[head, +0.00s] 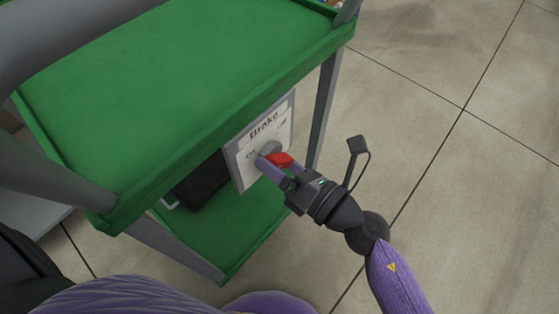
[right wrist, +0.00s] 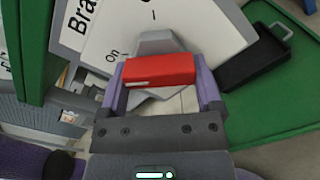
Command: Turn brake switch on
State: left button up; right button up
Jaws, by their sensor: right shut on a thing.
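The brake switch has a red handle (head: 280,159) on a grey knob (head: 270,147), mounted on a white plate (head: 243,163) lettered "Brake", with On and Off marks. The plate hangs at the end of the green cart, below its top shelf. My right gripper (head: 276,168) is at the plate, its purple fingers shut on the red handle. In the right wrist view the handle (right wrist: 160,70) lies across between both fingers, with the grey knob (right wrist: 157,43) behind it and "On" to its upper left. Which mark the knob points at is unclear. My left gripper is out of view.
The cart's green top shelf (head: 180,85) has a raised rim. A grey leg (head: 325,105) stands just right of the plate. A black tray-like object (right wrist: 255,62) lies on the lower green shelf (head: 235,240). The tiled floor (head: 460,190) to the right is clear.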

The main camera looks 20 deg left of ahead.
jog(key=shift+f, duration=0.1)
jog(key=o, duration=1)
jog(key=shift+o, duration=0.2)
jog(key=p+v, duration=0.1)
jog(key=v, duration=0.9)
